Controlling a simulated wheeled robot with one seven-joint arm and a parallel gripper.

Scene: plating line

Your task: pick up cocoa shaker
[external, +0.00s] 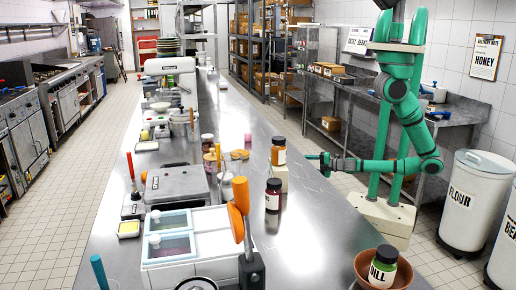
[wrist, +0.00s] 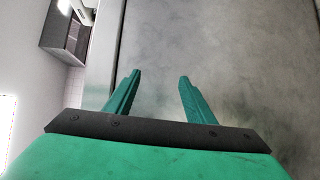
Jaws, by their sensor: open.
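A dark brown jar (external: 273,200) with a black lid and a pale label stands upright on the steel counter in the external view. It looks like the cocoa shaker, but its label is too small to read. My gripper (external: 312,158) is over the counter's right edge, to the right of and beyond this jar, and apart from it. In the wrist view my gripper (wrist: 157,80) has its two green fingers spread, with nothing between them. Only bare grey counter and its edge lie beyond the fingers there; the jar is not in that view.
An orange-filled jar (external: 278,156) with a dark lid stands on a pale block, close to my gripper. A jar labelled dill (external: 383,268) sits in a brown bowl (external: 402,274) at the front right. A lidded container (external: 172,246) stands front left. The counter's front middle is clear.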

